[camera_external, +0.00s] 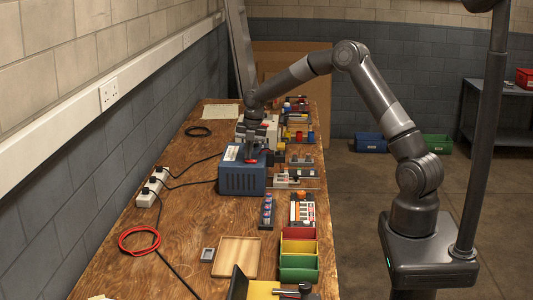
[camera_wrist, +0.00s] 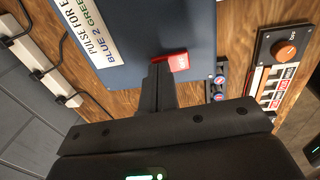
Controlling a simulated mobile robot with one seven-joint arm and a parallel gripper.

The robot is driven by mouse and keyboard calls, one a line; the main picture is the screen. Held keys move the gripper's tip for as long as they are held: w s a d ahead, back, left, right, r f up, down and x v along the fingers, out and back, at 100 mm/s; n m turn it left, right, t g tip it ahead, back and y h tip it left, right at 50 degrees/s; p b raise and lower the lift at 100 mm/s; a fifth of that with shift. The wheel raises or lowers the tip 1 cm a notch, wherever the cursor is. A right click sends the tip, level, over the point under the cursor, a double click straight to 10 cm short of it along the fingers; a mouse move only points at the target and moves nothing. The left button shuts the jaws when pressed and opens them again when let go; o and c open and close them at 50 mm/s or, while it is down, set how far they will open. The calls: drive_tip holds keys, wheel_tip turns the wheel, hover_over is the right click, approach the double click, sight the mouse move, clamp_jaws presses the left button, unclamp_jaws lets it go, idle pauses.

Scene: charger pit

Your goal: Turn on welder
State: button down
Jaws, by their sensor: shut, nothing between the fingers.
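A blue box (camera_external: 240,180), which may be the welder, stands on the wooden bench. In the wrist view the blue box (camera_wrist: 190,22) fills the top middle and carries a white label, partly cut off, reading "PULSE FOR" and "BLUE 2 GREEN". A red switch or tab (camera_wrist: 178,61) sits at the box's edge. My gripper (camera_wrist: 161,62) is shut and empty, its fingertips at the left end of the red part; I cannot tell whether they touch it. In the external view my gripper (camera_external: 250,157) is over the box's right side and hides part of it.
The wooden bench (camera_external: 190,235) runs along the wall. A white power strip (camera_external: 152,187) and red cable (camera_external: 124,240) lie left of the box. A panel with an orange knob (camera_wrist: 284,50) is to the right. A wooden tray (camera_external: 236,256) and coloured bins (camera_external: 299,268) are nearer.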

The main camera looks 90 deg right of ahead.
idle(0.3)
drive_tip(key=shift+w+f+g, duration=0.25)
drive_tip(key=shift+f+g, duration=0.3)
drive_tip(key=shift+g, duration=0.05)
drive_tip(key=shift+w+a+f, duration=0.1)
drive_tip(key=shift+w+f, duration=0.05)
drive_tip(key=shift+f, duration=0.1)
drive_tip(key=shift+s+r, duration=0.1)
drive_tip(key=shift+s, duration=0.8)
wheel_tip(320, 180, up, 15)
drive_tip(key=t, duration=0.1)
drive_tip(key=f, duration=0.9)
drive_tip(key=w+f, duration=0.1)
drive_tip(key=f, duration=0.3)
drive_tip(key=shift+f, duration=0.35)
